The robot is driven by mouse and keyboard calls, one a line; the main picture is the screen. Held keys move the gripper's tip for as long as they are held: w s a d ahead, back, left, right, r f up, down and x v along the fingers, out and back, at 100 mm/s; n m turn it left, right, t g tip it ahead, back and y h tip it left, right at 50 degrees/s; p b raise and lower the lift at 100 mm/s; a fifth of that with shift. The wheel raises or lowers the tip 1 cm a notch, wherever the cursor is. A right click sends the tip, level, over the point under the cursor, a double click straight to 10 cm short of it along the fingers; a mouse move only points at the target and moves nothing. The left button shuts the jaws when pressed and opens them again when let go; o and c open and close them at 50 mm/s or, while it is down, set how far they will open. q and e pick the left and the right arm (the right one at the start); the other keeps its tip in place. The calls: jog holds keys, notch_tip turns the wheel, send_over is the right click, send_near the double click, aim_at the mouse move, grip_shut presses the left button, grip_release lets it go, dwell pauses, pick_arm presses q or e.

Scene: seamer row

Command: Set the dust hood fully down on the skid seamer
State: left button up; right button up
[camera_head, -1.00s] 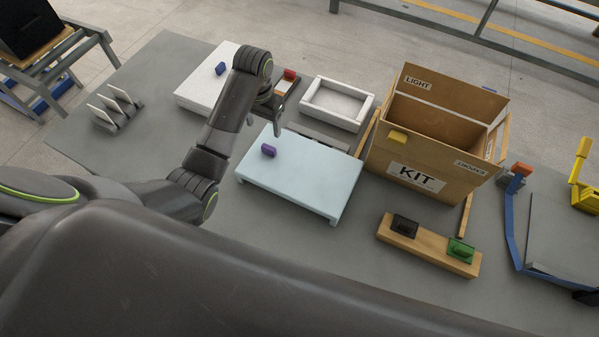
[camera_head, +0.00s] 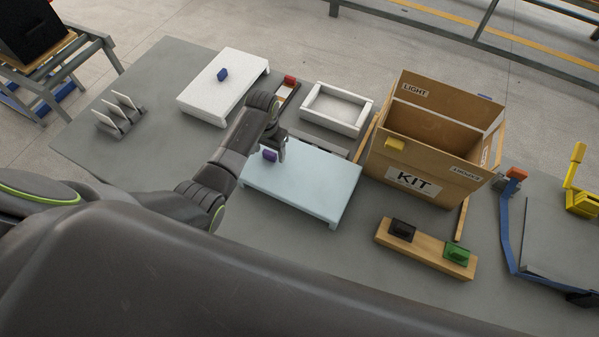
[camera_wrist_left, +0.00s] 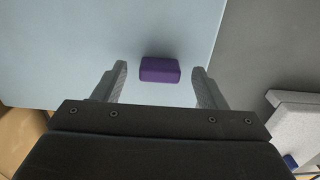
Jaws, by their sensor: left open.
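A pale blue flat cover (camera_head: 310,185), which I take for the dust hood, lies at mid-table with a purple knob (camera_head: 269,155) near its left end. Its near right corner shows a short leg or rim; what is under it is hidden, so I cannot tell how it is seated, and I cannot name the skid seamer for sure. My left gripper (camera_head: 274,158) is over the knob. In the left wrist view the open fingers (camera_wrist_left: 160,72) stand on either side of the purple knob (camera_wrist_left: 160,69), with gaps on both sides. My right gripper is out of view.
A white cover (camera_head: 222,88) with a blue knob (camera_head: 223,74) lies behind left. A white open tray (camera_head: 336,108), a cardboard KIT box (camera_head: 425,160) and a wooden block (camera_head: 425,250) with black and green pieces stand right.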

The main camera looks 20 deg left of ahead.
pick_arm(q)
jog(key=shift+c, duration=0.3)
jog(key=c, duration=1.3)
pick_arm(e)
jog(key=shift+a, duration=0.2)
pick_arm(q)
jog(key=shift+o, duration=0.2)
jog(key=shift+r, duration=0.1)
